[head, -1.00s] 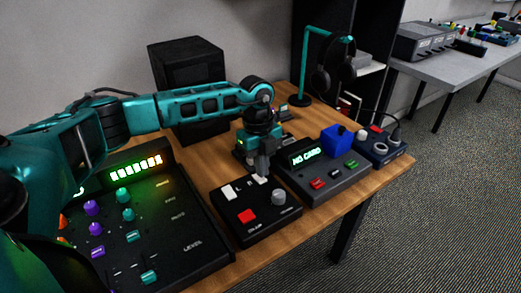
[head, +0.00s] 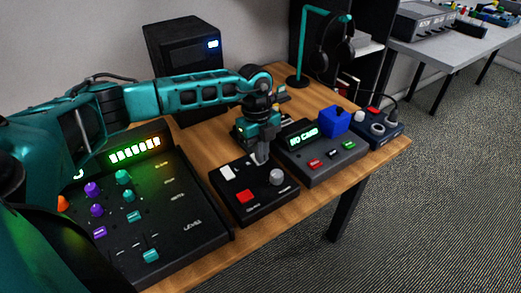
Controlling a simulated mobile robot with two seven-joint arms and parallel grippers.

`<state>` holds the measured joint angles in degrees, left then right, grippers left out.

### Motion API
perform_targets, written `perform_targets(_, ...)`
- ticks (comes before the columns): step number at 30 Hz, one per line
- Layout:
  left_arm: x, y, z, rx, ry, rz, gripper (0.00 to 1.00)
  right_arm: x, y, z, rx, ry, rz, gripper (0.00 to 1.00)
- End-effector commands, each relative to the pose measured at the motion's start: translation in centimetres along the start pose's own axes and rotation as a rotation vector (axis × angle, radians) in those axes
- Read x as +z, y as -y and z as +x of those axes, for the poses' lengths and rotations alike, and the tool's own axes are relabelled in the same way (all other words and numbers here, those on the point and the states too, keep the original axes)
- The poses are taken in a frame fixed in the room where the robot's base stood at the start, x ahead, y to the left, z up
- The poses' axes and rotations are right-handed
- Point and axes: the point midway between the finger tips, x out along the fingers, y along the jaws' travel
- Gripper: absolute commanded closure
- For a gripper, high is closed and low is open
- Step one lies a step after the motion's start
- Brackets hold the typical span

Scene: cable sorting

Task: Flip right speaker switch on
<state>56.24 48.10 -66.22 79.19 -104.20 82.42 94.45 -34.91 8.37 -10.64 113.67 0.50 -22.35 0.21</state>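A small black switch box (head: 262,207) sits on the wooden table, with a white left rocker switch (head: 228,172), a red button (head: 245,196) and a grey knob (head: 277,177). My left gripper (head: 262,158) points down at the back edge of the box, where the right switch is. Its fingers look together, with nothing seen between them. They largely hide the right switch, so its position cannot be told. A black speaker (head: 183,62) stands at the back with a bluish-white light lit on its front. My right gripper is out of view.
A black mixer (head: 180,205) with coloured knobs and a lit bar display lies at the left under my arm. A "NO CARD" device (head: 325,165) with a blue block (head: 335,121) stands right of the box. A teal headphone stand (head: 302,45) is behind.

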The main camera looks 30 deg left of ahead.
Motion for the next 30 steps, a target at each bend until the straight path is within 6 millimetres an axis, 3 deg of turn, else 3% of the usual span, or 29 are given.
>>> perform_targets(1, -0.2, -0.5, 0.9, 0.018, -0.006, 0.004, 1.00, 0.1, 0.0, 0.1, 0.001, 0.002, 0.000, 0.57)
perform_targets(12, 1.5, -0.6, 0.4, 0.020, 0.002, 0.000, 1.00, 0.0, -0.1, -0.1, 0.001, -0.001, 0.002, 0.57)
perform_targets(22, 1.7, -0.6, 0.2, 0.020, 0.004, -0.003, 1.00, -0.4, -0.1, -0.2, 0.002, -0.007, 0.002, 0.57)
perform_targets(30, 2.6, -0.8, -2.6, 0.015, 0.001, -0.002, 1.00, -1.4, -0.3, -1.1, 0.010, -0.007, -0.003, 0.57)
